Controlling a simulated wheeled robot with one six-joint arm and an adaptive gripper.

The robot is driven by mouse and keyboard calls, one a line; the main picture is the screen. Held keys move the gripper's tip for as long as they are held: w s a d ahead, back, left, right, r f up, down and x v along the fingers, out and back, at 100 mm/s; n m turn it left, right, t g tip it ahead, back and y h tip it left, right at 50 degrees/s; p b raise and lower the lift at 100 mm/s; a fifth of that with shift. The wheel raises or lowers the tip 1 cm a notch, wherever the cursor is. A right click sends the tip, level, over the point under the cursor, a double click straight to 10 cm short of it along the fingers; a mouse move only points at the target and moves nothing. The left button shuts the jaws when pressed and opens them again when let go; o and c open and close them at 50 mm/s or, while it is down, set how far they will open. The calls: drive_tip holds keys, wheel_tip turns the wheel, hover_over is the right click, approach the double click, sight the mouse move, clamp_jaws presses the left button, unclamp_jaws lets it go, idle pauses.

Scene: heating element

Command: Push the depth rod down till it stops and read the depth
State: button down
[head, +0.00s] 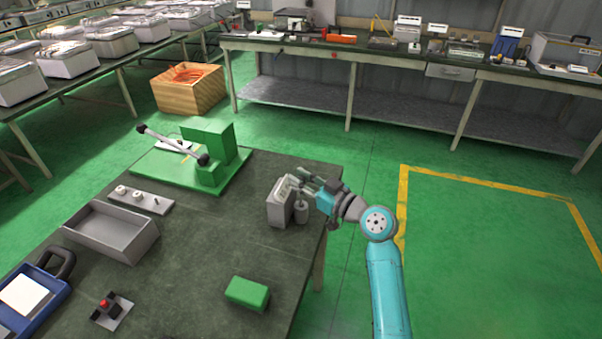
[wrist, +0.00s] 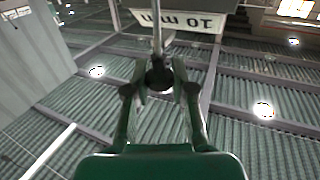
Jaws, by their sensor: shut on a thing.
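My gripper (head: 306,184) is at the right edge of the workbench, beside an upright grey block (head: 278,205). In the wrist view the fingers (wrist: 159,74) are closed around the dark round end of a thin metal rod, which I take to be the depth rod (wrist: 157,28). A small grey cylinder (head: 301,213) shows just below the gripper in the head view. The rod's contact at its far end and any depth reading cannot be made out.
The workbench (head: 215,245) also holds a green lever press (head: 208,150), a grey open tray (head: 112,232), a plate with small parts (head: 140,199), a green block (head: 247,292), a red-button box (head: 110,309) and a blue-framed device (head: 30,296). The bench middle is clear.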

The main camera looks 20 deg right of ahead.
drive_tip(key=shift+f, duration=0.8)
drive_tip(key=c, duration=0.9)
unclamp_jaws()
drive_tip(key=shift+c, duration=0.2)
drive_tip(key=v, duration=1.2)
drive_tip(key=shift+s, duration=0.1)
